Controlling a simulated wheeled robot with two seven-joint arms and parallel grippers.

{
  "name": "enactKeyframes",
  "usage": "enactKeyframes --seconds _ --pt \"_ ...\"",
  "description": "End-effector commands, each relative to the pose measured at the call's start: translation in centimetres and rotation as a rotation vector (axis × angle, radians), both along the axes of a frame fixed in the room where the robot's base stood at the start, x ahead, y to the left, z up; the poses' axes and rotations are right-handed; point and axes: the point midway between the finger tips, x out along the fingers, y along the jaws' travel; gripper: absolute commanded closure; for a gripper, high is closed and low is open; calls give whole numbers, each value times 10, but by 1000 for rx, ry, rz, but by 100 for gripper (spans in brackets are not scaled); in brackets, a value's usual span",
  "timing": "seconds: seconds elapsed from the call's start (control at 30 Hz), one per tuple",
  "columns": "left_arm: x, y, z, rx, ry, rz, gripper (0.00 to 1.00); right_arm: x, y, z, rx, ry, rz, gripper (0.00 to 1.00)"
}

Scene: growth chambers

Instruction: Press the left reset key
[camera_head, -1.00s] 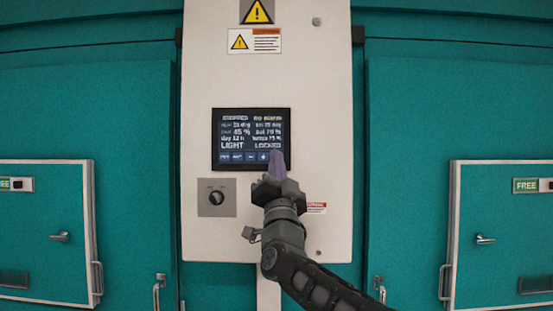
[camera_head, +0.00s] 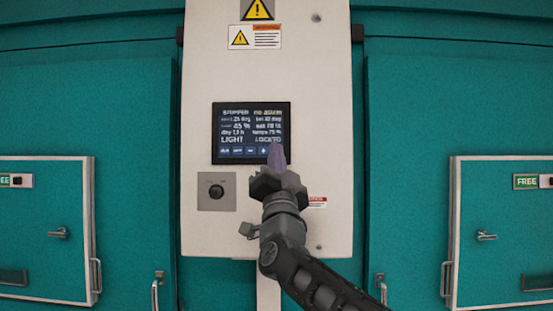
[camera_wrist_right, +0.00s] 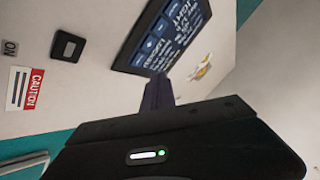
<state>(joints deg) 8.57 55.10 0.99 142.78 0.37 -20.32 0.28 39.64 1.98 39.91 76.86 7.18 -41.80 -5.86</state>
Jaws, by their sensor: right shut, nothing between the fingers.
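A dark control screen (camera_head: 251,132) is set in the pale panel between the teal doors. It shows white readings, with LIGHT and LOCKED in its lower part, and a row of small blue keys (camera_head: 243,151) along its bottom edge. No key that I can read is labelled reset. My right gripper (camera_head: 277,151) is shut and empty, its fingertips over the screen's lower right corner. In the right wrist view the fingers (camera_wrist_right: 158,92) point at the panel beside the screen (camera_wrist_right: 165,35); contact cannot be told. A square black control (camera_wrist_right: 68,46) shows there. My left gripper is out of view.
A black rotary knob (camera_head: 217,191) on a grey plate sits below the screen. A red-topped caution label (camera_head: 317,202) is right of my gripper. Warning signs (camera_head: 255,37) are above the screen. Small doors with handles and FREE signs (camera_head: 526,182) stand at both sides.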

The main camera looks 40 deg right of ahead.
Motion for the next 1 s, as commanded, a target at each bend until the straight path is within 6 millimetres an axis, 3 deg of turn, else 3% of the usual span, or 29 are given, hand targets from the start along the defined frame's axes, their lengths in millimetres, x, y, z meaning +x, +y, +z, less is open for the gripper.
enactKeyframes --seconds 0.23,1.0 --pt "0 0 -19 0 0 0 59 -18 14 -2 -1 -1 0 100" --pt "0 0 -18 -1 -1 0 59 -21 16 0 1 0 1 100"
